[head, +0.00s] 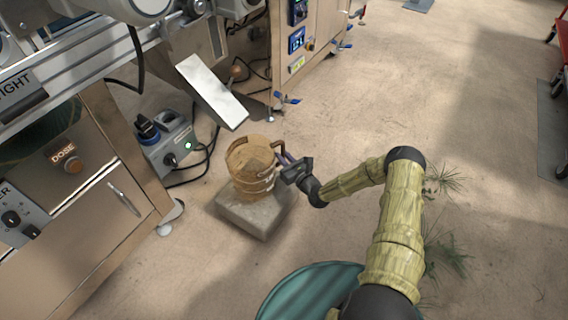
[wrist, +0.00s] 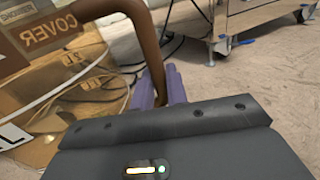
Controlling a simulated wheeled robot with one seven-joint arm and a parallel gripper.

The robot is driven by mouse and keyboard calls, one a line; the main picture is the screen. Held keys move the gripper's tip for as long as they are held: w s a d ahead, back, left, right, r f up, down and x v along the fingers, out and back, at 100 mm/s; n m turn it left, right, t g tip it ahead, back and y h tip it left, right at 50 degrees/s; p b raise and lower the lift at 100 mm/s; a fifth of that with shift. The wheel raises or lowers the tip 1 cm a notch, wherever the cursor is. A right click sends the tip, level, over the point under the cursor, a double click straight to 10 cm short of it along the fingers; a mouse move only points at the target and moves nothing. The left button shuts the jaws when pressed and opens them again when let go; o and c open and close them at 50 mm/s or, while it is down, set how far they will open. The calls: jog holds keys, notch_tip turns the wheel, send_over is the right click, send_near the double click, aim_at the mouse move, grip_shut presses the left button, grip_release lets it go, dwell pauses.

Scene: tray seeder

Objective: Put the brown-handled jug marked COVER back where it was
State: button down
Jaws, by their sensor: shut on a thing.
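The jug marked COVER (head: 250,170) is amber and see-through with hoop-like lines, and it looks upright. In the head view it appears over a grey block (head: 245,214) on the floor; I cannot tell whether it rests on the block or hangs just above it. The purple fingers (wrist: 166,88) show around the handle's lower part in the wrist view.
A grey control box (head: 168,147) with cables stands left of the block. A pale sloping chute (head: 211,91) hangs behind the jug. The steel machine with a DOSE panel (head: 66,158) fills the left. Floor to the right is mostly open, with grass tufts (head: 447,255) by my arm.

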jog(key=shift+f+b, duration=1.1)
jog(key=shift+f, duration=0.75)
jog(key=c, duration=1.4)
grip_release()
jog(key=shift+s+d+r+p, duration=0.15)
jog(key=shift+s+r+p, duration=0.05)
jog(key=shift+s+p, duration=0.1)
jog(key=shift+p+v, duration=2.85)
jog(key=shift+v, duration=2.85)
